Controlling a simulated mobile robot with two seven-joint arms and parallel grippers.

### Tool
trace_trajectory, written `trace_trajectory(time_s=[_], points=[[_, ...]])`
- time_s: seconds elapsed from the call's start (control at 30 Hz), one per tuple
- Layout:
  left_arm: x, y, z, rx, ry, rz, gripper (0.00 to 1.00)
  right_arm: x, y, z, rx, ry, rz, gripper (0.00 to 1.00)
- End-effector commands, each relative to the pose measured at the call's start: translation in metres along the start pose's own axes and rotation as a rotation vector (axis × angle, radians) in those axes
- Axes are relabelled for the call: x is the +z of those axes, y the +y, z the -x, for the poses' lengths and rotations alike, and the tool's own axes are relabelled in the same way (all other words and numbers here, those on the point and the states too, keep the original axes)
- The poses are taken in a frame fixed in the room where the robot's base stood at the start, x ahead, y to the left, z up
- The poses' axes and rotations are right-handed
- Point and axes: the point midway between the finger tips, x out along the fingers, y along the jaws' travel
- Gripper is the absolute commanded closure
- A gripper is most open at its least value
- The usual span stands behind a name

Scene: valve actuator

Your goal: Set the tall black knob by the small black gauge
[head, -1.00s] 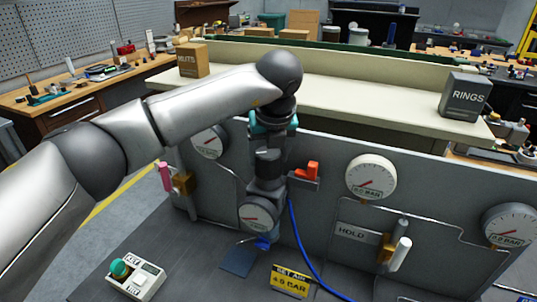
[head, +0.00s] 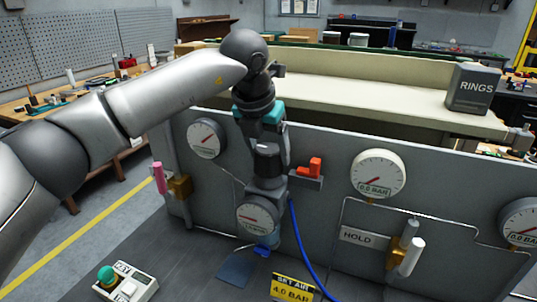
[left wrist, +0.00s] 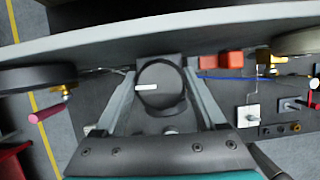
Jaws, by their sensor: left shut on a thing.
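The tall black knob (left wrist: 160,88) is round with a white pointer mark and sits between the fingers of my left gripper (left wrist: 160,100) in the left wrist view. In the head view, my left gripper (head: 268,145) reaches down from above and is shut on the knob, which is mostly hidden by the fingers. The knob stands on a grey regulator body (head: 268,190). My right gripper is not in view.
A yellow sign (head: 291,288) reads 4.0 BAR. A red-orange handle (head: 314,168) is close right of the gripper, and a pink handle (head: 159,178) is left. Larger white gauges (head: 378,174) are on the panel. A blue hose (head: 299,240) runs down. A button box (head: 126,284) is front left.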

Motion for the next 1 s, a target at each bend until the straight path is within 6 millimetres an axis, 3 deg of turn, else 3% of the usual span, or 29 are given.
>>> trace_trajectory(time_s=[0.63, 0.67, 0.77, 1.0], points=[[0.0016, 0.0002, 0.0023, -0.024, -0.005, -0.054, 0.83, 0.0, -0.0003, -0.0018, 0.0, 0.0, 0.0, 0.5], [0.0016, 0.0002, 0.0023, -0.023, -0.005, -0.054, 0.25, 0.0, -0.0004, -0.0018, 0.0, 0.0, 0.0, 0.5], [0.0014, 0.0002, 0.0019, -0.023, -0.004, -0.054, 0.15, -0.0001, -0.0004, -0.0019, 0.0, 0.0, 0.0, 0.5], [0.0007, 0.0002, 0.0013, -0.023, -0.002, -0.054, 0.15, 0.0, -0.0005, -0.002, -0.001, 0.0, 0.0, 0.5]])
